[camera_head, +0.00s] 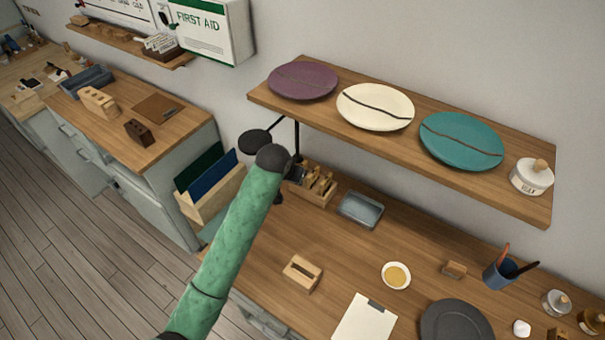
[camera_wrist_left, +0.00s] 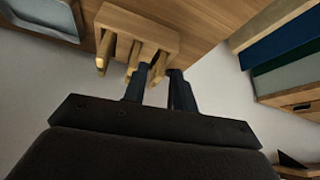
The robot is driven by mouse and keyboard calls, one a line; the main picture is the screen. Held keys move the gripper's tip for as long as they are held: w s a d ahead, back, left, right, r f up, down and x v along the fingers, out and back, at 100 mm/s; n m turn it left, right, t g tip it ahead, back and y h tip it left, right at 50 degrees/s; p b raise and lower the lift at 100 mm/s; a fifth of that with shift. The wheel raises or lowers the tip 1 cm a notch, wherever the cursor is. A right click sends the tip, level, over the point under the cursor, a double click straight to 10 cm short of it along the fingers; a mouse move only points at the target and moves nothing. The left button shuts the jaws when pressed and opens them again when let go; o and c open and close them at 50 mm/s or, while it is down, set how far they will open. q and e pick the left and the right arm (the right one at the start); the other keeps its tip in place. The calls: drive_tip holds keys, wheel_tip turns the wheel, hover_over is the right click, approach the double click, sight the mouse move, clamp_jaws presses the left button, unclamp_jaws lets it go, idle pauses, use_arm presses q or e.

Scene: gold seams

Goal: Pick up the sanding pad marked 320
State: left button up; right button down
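I cannot read a 320 mark on anything, so I cannot tell which thing is the sanding pad. A wooden rack (camera_head: 312,185) holding several upright wooden-handled pieces stands on the bench below the shelf. The same rack (camera_wrist_left: 140,30) is at the top of the left wrist view. My left gripper (camera_wrist_left: 159,70) has its two dark fingers apart, close to the rack. A wooden handle shows between and just beyond the fingertips, and I cannot tell if they touch it. In the head view my green arm largely hides this gripper. My right gripper is out of view.
A grey tray (camera_head: 360,209) sits right of the rack, with wooden blocks (camera_head: 302,273) (camera_head: 454,269), a small bowl (camera_head: 396,276) and a clipboard (camera_head: 365,318) nearer. The shelf (camera_head: 400,150) with plates overhangs the bench. A file holder (camera_head: 210,195) is left of my arm.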

use_arm(q)
drive_tip(key=w+d+f, duration=0.1)
drive_tip(key=w, duration=0.1)
drive_tip(key=w+d+f, duration=0.1)
drive_tip(key=w+f, duration=0.1)
drive_tip(key=w, duration=0.1)
drive_tip(key=w+d+f, duration=0.1)
drive_tip(key=w, duration=0.2)
drive_tip(key=shift+w+d+f, duration=0.1)
drive_tip(key=shift+f, duration=0.05)
clamp_jaws()
